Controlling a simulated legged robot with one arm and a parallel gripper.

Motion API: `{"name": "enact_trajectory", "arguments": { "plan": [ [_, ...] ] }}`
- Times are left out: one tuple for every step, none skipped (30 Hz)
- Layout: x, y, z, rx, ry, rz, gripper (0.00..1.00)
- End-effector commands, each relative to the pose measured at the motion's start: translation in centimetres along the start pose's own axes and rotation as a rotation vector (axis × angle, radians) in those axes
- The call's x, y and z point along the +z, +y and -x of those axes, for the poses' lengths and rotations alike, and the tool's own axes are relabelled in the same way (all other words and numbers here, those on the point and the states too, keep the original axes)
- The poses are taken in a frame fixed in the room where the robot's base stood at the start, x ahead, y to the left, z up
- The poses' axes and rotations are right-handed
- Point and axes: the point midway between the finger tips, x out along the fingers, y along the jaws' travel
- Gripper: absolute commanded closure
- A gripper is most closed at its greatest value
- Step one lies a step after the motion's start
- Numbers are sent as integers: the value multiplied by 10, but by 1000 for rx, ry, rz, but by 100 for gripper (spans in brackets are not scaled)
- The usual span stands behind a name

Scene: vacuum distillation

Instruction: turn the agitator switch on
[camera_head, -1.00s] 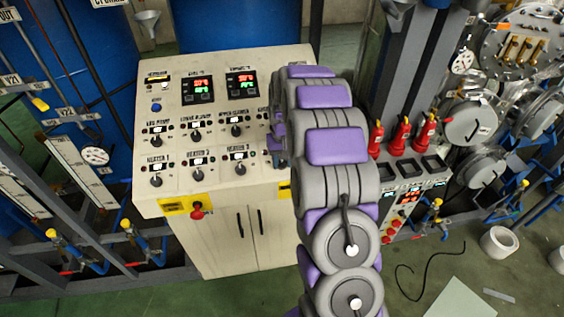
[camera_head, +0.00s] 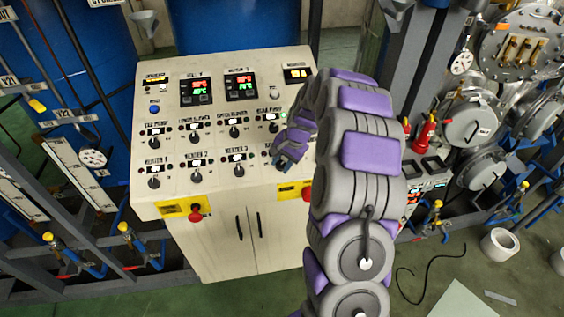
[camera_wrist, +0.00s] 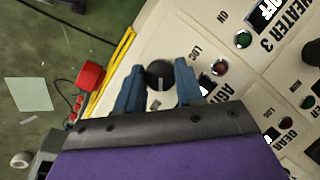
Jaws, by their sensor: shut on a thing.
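The agitator switch (camera_wrist: 160,72) is a round black knob in the wrist view, with a light mark on its face and part of an "AGI..." label beside it. My gripper (camera_wrist: 158,88) has one blue finger on each side of the knob and is shut on it. The knob's exact turn angle is hard to read. In the head view my gripper (camera_head: 281,165) is at the lower right of the control panel (camera_head: 215,182), where it hides the switch.
The HEATER 3 knob (camera_head: 240,170) is just left of my gripper, and the gear pump knob (camera_head: 273,127) is just above. A red emergency button (camera_wrist: 88,75) lies beyond the panel's yellow-edged side.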

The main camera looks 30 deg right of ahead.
Motion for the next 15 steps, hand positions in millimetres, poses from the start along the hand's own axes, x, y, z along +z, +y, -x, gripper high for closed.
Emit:
{"name": "enact_trajectory", "arguments": {
  "plan": [
    [1, 1, -1, -5, -3, -18, 94],
    [1, 1, -1, -8, -2, -26, 94],
    [0, 1, -1, -13, -1, -37, 94],
    [0, 1, -1, -16, -1, -44, 94],
    [0, 1, -1, -18, 0, -51, 94],
    [0, 1, -1, -21, 0, -58, 94],
    [0, 1, -1, -23, 1, -62, 94],
    [0, 1, -1, -24, 1, -65, 94],
    [0, 1, -1, -26, 2, -68, 94],
    [0, 1, -1, -27, 2, -70, 94],
    [0, 1, -1, -27, 2, -71, 94],
    [0, 1, -1, -28, 2, -72, 94],
    [0, 0, -1, -28, 3, -72, 94],
    [0, 1, -1, -28, 3, -72, 94],
    [0, 0, -1, -28, 3, -72, 94]
  ]
}}
